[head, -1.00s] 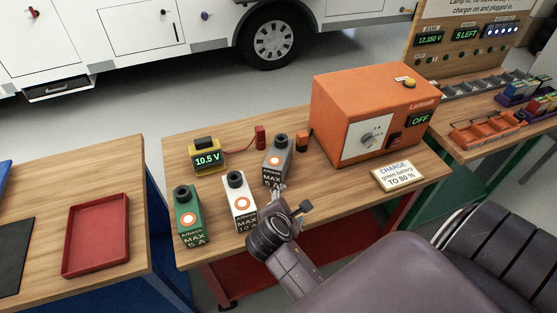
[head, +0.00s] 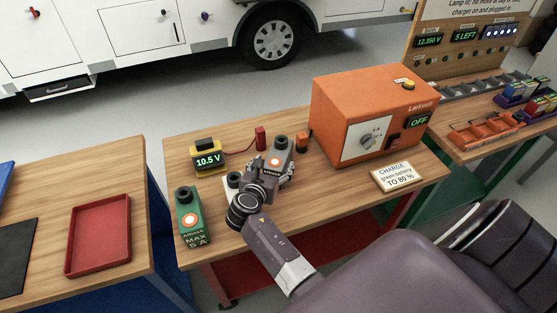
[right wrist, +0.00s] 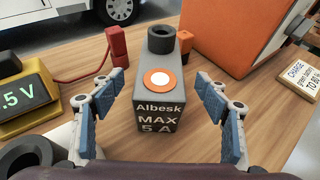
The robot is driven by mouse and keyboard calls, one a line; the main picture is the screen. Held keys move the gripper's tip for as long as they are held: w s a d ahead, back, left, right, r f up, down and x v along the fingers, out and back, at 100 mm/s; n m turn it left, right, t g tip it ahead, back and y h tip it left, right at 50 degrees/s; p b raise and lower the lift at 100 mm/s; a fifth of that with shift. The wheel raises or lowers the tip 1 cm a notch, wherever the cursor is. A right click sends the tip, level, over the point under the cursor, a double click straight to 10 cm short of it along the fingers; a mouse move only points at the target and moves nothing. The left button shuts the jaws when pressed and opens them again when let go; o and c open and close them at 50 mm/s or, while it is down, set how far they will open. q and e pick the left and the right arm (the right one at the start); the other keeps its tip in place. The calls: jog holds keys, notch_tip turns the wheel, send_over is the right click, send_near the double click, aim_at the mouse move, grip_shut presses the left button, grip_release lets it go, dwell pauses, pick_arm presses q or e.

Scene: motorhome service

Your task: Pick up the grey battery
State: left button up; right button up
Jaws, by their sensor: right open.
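The grey battery (head: 279,153) stands upright on the middle wooden table, left of the orange charger. In the right wrist view the grey battery (right wrist: 158,97) shows its orange round mark and the words "Albesk MAX 5 A". My right gripper (head: 276,174) is open at the near side of the battery. In the right wrist view its two blue-padded fingers (right wrist: 165,100) stand to the left and right of the battery, with gaps on both sides. In the head view the gripper hides the battery's lower part. My left gripper is not in view.
A white battery (head: 233,181) stands close left, mostly hidden by my right arm. A green battery (head: 189,214) stands farther left. Behind are a yellow meter (head: 208,158) reading 10.5 V and a red probe. The orange charger (head: 360,105) and a sign (head: 397,176) stand right.

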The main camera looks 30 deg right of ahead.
jog(key=shift+x, duration=1.35)
jog(key=c, duration=0.4)
grip_shut()
jog(key=shift+w+r, duration=0.1)
jog(key=shift+r, duration=0.15)
